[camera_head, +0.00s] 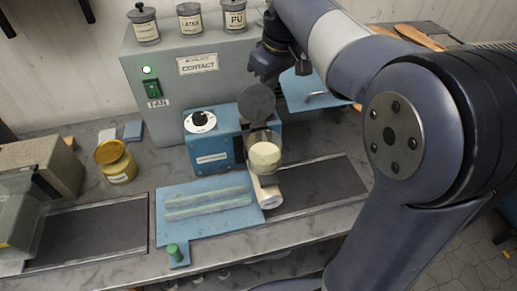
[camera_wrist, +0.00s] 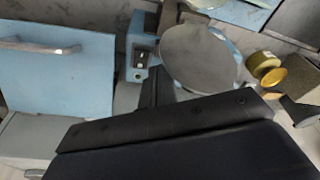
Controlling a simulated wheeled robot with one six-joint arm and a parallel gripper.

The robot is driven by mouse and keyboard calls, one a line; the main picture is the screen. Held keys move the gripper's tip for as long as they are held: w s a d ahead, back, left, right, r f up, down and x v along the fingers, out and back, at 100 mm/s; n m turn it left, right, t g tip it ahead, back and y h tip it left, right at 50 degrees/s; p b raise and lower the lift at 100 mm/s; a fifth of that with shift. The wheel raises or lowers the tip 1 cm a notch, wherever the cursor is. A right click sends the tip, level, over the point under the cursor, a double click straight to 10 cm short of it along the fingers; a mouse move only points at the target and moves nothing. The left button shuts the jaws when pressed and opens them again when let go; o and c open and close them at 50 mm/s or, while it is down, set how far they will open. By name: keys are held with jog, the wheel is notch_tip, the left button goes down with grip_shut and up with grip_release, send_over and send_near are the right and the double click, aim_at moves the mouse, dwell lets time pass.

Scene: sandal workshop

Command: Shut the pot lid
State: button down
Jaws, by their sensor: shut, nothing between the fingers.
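The pot (camera_head: 264,156) with cream-coloured contents sits at the front of a blue machine (camera_head: 212,150) with a dial. Its round dark grey lid (camera_head: 257,103) stands raised at the back of the pot, so the pot is open. In the wrist view the lid (camera_wrist: 200,56) shows as a large grey disc just beyond my gripper and hides the pot. My gripper (camera_head: 266,70) is shut and empty, above and behind the lid. I see a small gap between them in the head view. Its dark body (camera_wrist: 180,140) fills the lower wrist view.
A grey cabinet (camera_head: 180,65) with labelled jars (camera_head: 190,18) on top stands behind. A blue panel with a handle (camera_head: 303,92) is right of my gripper. A yellow jar (camera_head: 116,162) stands left. A blue plate with two pale strips (camera_head: 207,222) lies in front, beside dark mats.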

aim_at(272, 104)
jog(key=shift+s+d+b, duration=0.2)
jog(key=shift+s+b, duration=0.1)
jog(key=shift+s, duration=0.6)
jog(key=shift+s+d+b, duration=0.15)
jog(key=shift+s+b, duration=0.1)
jog(key=shift+s, duration=0.65)
notch_tip(272, 104, up, 6)
jog(key=p, duration=0.6)
jog(key=shift+r, duration=0.15)
jog(key=shift+f, duration=0.25)
notch_tip(272, 104, down, 6)
jog(key=b, duration=0.6)
jog(key=shift+f, duration=0.15)
jog(key=shift+w+a+r+p, duration=0.15)
jog(key=shift+w+p, duration=0.05)
jog(key=shift+w, duration=0.4)
jog(key=shift+w+a+r+p, duration=0.1)
jog(key=shift+w+r+p, duration=0.1)
jog(key=shift+w, duration=0.4)
jog(key=shift+f, duration=0.1)
